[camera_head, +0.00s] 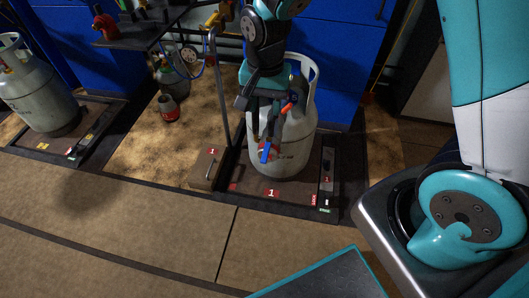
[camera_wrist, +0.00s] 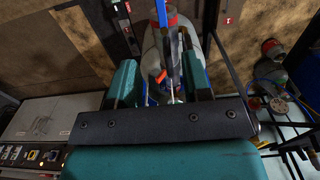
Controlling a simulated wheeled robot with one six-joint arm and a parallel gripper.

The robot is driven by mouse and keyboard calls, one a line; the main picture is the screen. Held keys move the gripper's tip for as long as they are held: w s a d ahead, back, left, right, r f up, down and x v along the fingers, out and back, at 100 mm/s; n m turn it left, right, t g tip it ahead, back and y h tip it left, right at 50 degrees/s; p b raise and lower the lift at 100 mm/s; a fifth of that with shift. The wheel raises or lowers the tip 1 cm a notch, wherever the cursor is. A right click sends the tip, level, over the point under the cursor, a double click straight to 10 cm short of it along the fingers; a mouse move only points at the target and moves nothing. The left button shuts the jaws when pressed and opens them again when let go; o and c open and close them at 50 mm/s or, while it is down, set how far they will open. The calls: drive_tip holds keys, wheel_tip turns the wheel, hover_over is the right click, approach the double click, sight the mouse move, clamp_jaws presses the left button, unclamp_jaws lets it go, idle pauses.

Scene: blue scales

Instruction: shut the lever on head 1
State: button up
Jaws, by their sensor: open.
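A grey gas cylinder (camera_head: 296,135) stands upright on the scale marked 1 (camera_head: 245,180). The blue lever (camera_head: 265,152) of the filling head shows low in front of the cylinder, just below my gripper (camera_head: 264,122). An orange-red part (camera_head: 287,108) shows beside my gripper. In the wrist view, my gripper (camera_wrist: 162,76) is open, its two teal fingers wide apart. The blue lever (camera_wrist: 161,14) shows beyond the gap between them, with red next to it, and an orange part (camera_wrist: 160,77) lies between the fingers. Contact with the lever cannot be told; my gripper hides much of the head.
A post (camera_head: 220,95) stands left of the cylinder, with a small brown box (camera_head: 207,167) at its foot. A dark shelf (camera_head: 135,38) is at the upper left. Another cylinder (camera_head: 38,95) stands on a scale at the far left. The floor in front is clear.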

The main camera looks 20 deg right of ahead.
sight(265, 155)
wheel_tip(265, 155, down, 18)
drive_tip(key=b, duration=0.4)
drive_tip(key=shift+w+d+r, duration=0.1)
drive_tip(key=shift+r, duration=0.1)
drive_tip(key=shift+c, duration=0.3)
clamp_jaws()
